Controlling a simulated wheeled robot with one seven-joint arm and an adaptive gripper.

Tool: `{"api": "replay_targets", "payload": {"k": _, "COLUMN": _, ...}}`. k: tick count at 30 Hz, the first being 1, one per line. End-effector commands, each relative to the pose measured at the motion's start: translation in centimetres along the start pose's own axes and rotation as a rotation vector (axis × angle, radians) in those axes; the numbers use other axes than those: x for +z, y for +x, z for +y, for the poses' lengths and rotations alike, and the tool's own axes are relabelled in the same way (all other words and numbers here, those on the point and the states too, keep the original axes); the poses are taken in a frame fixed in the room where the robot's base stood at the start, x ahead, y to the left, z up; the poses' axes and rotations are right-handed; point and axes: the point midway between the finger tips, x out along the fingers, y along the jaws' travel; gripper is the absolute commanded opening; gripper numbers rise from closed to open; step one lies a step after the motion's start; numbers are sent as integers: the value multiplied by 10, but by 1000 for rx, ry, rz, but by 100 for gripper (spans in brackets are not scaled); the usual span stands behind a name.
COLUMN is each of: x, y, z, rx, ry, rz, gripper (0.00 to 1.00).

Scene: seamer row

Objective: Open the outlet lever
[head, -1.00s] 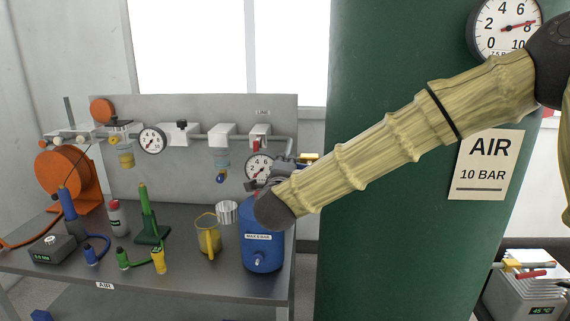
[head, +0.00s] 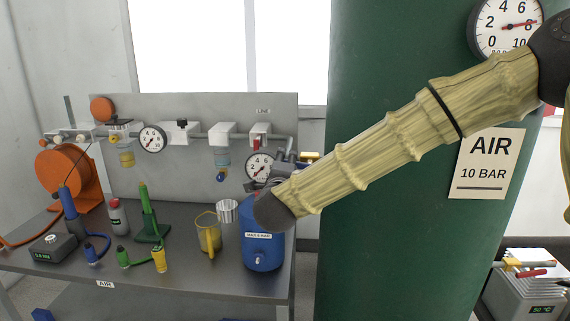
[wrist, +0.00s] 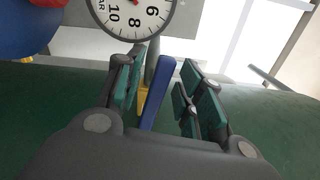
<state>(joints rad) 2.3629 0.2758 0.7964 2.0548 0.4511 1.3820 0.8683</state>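In the wrist view a blue lever (wrist: 158,92) stands between my gripper's (wrist: 160,88) two green-padded fingers, with a yellow part (wrist: 143,101) close behind it. The fingers are open, with a visible gap to the lever's right; contact on its left is unclear. In the head view my gripper (head: 288,170) is at the right end of the bench's pipe line, above a blue tank (head: 263,242). A yellow part (head: 308,155) shows just beyond it. My forearm and wrist hide part of that area, and the blue lever cannot be made out there.
A gauge (head: 260,167) sits beside my gripper; a gauge (wrist: 138,14) also shows close in the wrist view. A red handle (head: 262,141) is on the line above. A yellow jug (head: 208,234) and white cup (head: 228,211) stand left. A large green tank (head: 400,230) stands right.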

Motion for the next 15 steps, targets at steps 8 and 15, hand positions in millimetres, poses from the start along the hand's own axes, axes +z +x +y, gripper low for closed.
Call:
{"api": "replay_targets", "payload": {"k": 8, "x": 0, "y": -47, "z": 0, "rx": 0, "ry": 0, "rz": -2, "gripper": 38}}
{"api": "replay_targets", "payload": {"k": 15, "x": 0, "y": -88, "z": 0, "rx": 0, "ry": -1, "rz": -2, "gripper": 38}}
